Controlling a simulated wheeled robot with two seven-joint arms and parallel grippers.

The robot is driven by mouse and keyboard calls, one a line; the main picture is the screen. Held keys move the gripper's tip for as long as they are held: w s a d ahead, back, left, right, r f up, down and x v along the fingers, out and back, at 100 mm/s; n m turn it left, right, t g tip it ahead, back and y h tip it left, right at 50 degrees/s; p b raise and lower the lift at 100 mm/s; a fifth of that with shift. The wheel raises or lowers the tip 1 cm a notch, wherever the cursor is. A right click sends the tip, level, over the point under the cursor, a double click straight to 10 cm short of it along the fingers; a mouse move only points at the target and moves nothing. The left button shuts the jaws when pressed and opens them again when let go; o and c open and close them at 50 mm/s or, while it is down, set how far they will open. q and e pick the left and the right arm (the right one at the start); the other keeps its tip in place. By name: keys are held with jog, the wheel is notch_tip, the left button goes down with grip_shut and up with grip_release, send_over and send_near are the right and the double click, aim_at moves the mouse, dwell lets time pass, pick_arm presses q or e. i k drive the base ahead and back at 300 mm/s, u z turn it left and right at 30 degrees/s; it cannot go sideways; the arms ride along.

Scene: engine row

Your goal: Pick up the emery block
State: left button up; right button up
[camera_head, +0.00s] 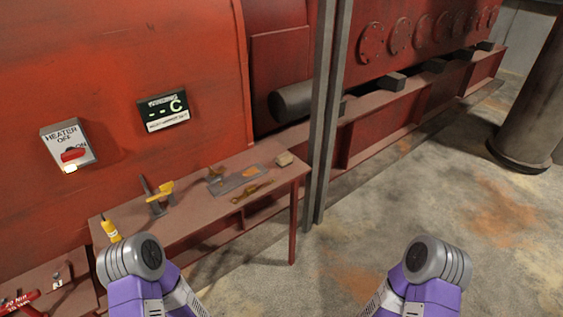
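Purple and grey links of both my arms show at the bottom of the head view, well short of the block. Neither gripper is in view.
On the bench are a grey plate (236,181) with small items, a brass-coloured tool (252,191), a yellow-handled item (160,191) and a yellow bottle (110,230). A grey post (325,120) stands just right of the bench. Open concrete floor (400,210) lies right.

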aim_at(284, 160)
jog(key=z, duration=0.45)
jog(key=k, duration=0.55)
jog(key=z, duration=0.65)
jog(key=i, duration=0.85)
jog(key=u, duration=1)
jog(key=i, duration=1)
jog(key=u, duration=1.1)
